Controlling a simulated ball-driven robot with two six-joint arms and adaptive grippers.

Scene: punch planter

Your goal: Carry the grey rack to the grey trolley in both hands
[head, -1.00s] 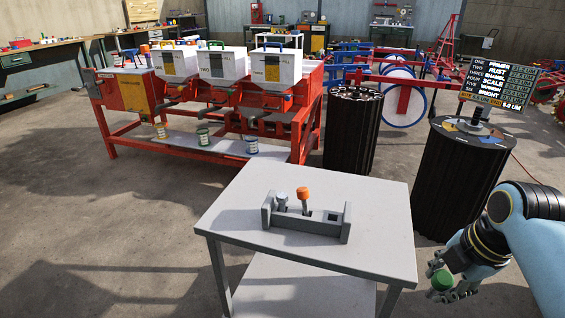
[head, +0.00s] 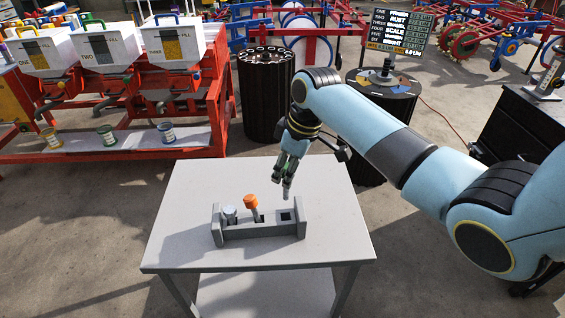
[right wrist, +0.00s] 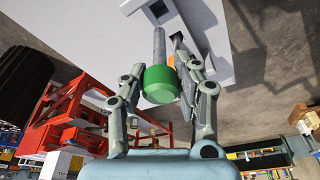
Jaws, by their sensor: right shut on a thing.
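The grey rack (head: 262,231) stands on a grey two-level table (head: 185,235), possibly the trolley; I see no wheels. A grey-headed punch (head: 230,214) stands in its left part and an orange-headed punch (head: 251,204) leans in the middle. The square hole at its right end looks empty. My right gripper (head: 287,172) is above the rack's right end, shut on a green-headed punch (right wrist: 160,84) whose grey shaft points down. In the right wrist view the shaft end is near the rack's square hole (right wrist: 158,9). My left gripper is not in view.
A red filling machine (head: 190,90) with white hoppers and several cans stands behind left. Two black ribbed drums stand behind the table, one (head: 265,100) open-topped, the other (head: 385,90) with a sign (head: 400,32). A dark cabinet (head: 525,130) is at right. The tabletop around the rack is mostly clear.

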